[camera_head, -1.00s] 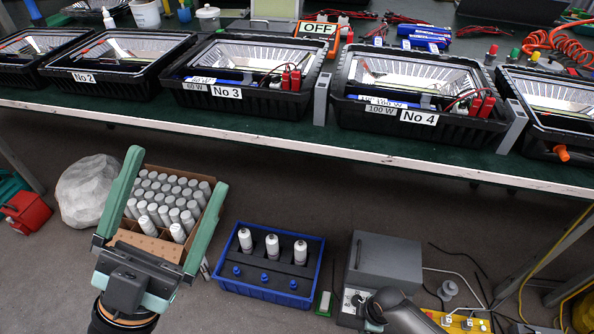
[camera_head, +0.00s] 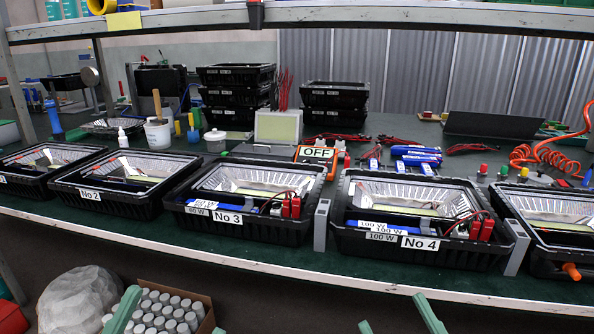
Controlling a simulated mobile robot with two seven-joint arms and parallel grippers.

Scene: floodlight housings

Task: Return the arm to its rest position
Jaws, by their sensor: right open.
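My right gripper (camera_head: 396,311) shows at the bottom edge, right of the middle. Only its two green fingertips are in view, apart, with nothing between them. They are in front of and below the green bench, over the dark floor. My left gripper (camera_head: 175,308) shows partly at the bottom left. Its green fingers stand apart at either side of a cardboard box (camera_head: 205,300) of white-capped cylinders; I cannot tell whether they touch it. The rest of both arms is below the frame.
Black floodlight housings, including No 2 (camera_head: 125,182), No 3 (camera_head: 250,200) and No 4 (camera_head: 415,215), line the front of the green bench (camera_head: 130,235). A shelf beam (camera_head: 400,14) crosses above. A clear bag (camera_head: 80,300) lies on the floor at left.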

